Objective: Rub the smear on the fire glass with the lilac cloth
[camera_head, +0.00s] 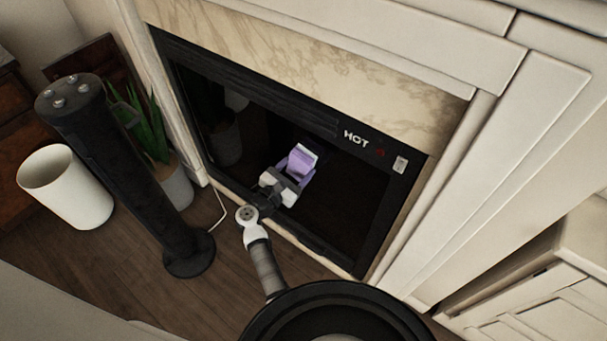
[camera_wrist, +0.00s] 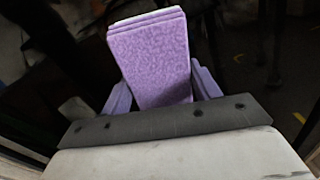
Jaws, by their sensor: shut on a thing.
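My gripper (camera_head: 291,176) is shut on the lilac cloth (camera_head: 300,163), a folded pad with pale edges. In the wrist view the cloth (camera_wrist: 152,60) stands out past the dark bar of the gripper, with a purple finger on each side of it. The gripper and cloth are in front of the dark fire glass (camera_head: 330,210), near the middle of the pane. I cannot tell whether the cloth touches the glass. I cannot make out a smear on the glass in either view.
The black frame with the word HOT (camera_head: 356,137) surrounds the glass. A black tower (camera_head: 140,175), a white bin (camera_head: 70,190) and a potted plant (camera_head: 172,180) stand at the left. White cabinets (camera_head: 535,300) are at the lower right. Wooden floor shows at the lower left.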

